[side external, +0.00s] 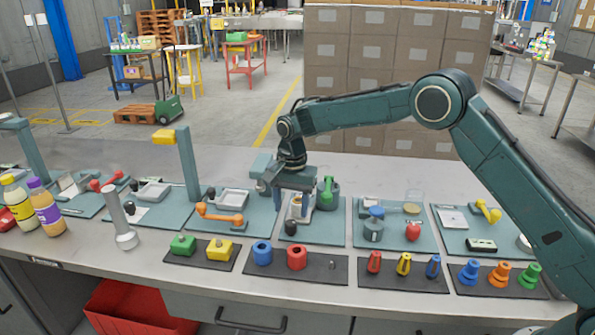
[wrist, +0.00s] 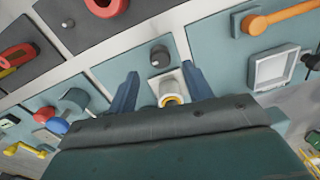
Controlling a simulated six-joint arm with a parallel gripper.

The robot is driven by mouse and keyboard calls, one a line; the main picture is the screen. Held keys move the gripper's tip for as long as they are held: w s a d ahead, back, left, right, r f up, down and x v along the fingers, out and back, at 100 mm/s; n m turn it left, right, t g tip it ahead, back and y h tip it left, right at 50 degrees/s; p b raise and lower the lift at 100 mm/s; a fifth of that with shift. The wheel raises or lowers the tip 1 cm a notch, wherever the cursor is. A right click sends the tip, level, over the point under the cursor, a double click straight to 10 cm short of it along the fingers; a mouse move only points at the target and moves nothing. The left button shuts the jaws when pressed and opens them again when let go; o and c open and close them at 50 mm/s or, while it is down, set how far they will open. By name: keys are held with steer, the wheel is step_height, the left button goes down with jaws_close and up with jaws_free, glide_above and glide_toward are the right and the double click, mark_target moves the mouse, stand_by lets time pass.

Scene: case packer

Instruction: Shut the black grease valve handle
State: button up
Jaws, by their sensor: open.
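My gripper (side external: 292,208) is open over the middle teal panel. Its two blue-grey fingers show apart in the wrist view (wrist: 160,88), with nothing held between them. A small black knob (side external: 291,229) stands near the front of this panel; it also shows beyond the fingertips in the wrist view (wrist: 158,55), apart from them. A pale block with a yellow-rimmed round top (wrist: 172,90) sits between the fingers, partly hidden by my gripper body. I cannot tell for certain which dark part is the grease valve handle.
A green handle (side external: 327,192) stands just right of my gripper. An orange lever (side external: 220,216) and a grey tray (side external: 232,198) are on the panel to the left. A blue ring (side external: 262,253) and a red ring (side external: 296,257) lie in front. A tall post (side external: 188,165) rises behind left.

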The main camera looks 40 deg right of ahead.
mark_target(291, 222)
steer(key=shift+f, duration=2.75)
steer(key=c, duration=1)
